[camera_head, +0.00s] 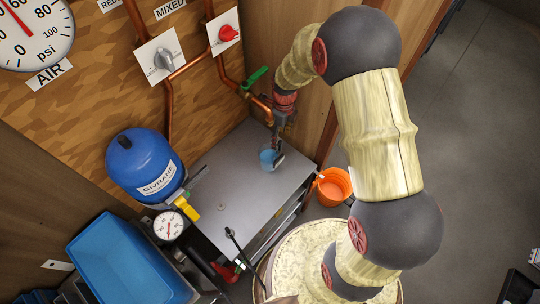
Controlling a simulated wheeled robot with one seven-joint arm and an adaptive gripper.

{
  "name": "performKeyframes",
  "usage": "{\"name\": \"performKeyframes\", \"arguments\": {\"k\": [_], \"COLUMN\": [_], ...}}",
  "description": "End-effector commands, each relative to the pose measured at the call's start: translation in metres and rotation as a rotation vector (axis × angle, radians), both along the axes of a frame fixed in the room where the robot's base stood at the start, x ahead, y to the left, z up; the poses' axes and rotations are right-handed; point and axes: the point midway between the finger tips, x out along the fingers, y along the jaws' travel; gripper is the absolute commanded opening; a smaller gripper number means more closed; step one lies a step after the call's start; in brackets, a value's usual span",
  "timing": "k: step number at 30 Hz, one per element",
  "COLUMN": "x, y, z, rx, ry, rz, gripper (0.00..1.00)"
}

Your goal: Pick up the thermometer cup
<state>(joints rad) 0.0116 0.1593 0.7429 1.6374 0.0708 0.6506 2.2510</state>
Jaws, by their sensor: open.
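A small light-blue cup (267,159) stands on the grey metal table near its back right edge. My gripper (275,146) reaches down over it from above, with its dark fingers at the cup's rim and right side. The fingers are open; at this size I cannot tell whether they touch the cup. No thermometer can be made out in the blue cup, and its right side is partly hidden by a finger. An orange container (334,188) with a pale stick-like part stands to the right, beyond the table edge.
The grey table top (225,195) is mostly clear. A blue tank (145,168), a small gauge (169,226) and a blue bin (130,262) stand at the left. Copper pipes and a green-handled valve (256,77) are close behind my gripper.

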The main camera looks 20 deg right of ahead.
Motion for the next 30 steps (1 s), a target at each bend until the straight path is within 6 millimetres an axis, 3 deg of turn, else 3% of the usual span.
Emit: {"name": "performKeyframes", "arguments": {"k": [15,23,30], "x": [-0.003,-0.003,-0.003], "y": [0.005,0.005,0.005], "z": [-0.058,-0.06,-0.06], "rx": [0.0,0.0,0.0], "ry": [0.0,-0.001,0.0], "rz": [0.001,0.001,0.001], "gripper": [0.55,0.55,0.41]}}
